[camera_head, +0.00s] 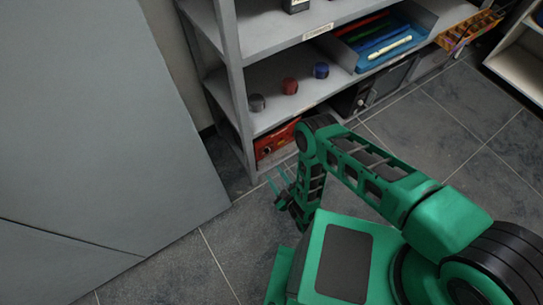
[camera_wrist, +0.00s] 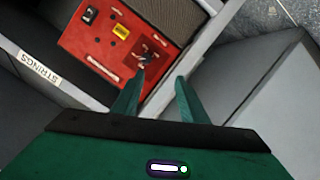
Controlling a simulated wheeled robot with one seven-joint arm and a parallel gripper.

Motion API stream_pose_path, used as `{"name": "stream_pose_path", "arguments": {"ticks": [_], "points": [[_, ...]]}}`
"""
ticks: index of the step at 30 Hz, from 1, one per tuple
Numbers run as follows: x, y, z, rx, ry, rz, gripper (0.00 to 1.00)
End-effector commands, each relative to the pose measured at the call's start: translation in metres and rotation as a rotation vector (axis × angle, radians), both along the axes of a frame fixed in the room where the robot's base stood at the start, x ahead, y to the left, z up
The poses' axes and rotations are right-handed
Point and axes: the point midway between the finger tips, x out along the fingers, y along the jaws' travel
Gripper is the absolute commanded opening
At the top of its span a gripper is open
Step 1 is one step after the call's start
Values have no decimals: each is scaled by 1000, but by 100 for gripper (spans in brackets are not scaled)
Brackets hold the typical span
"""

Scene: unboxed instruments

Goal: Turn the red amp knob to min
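The red amp (camera_head: 276,143) sits on the bottom shelf at the left end, partly hidden by the shelf above. In the wrist view its red face (camera_wrist: 85,42) fills the upper middle. A dark knob (camera_wrist: 147,57) sits on the face's right part, just beyond my left finger's tip; its setting is too small to read. My gripper (camera_head: 281,183) is in front of the shelf, below the amp. In the wrist view my gripper (camera_wrist: 162,75) is open, with nothing between its two green fingers. I cannot tell whether the left fingertip touches the amp.
A black box (camera_head: 352,100) stands right of the amp. A grey panel (camera_head: 90,120) fills the left; tiled floor (camera_head: 450,120) is clear at right.

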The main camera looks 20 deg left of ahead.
Motion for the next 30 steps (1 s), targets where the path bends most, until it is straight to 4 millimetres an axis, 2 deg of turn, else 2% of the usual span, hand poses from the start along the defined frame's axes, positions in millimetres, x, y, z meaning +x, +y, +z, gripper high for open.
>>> {"name": "stream_pose_path", "arguments": {"ticks": [12, 19, 23, 30], "points": [[28, -20, 23, 281, 467, -54, 40], [39, -27, 30, 346, 577, -96, 40], [43, -23, 29, 354, 585, -99, 40], [64, 3, 15, 355, 584, -98, 40]]}}
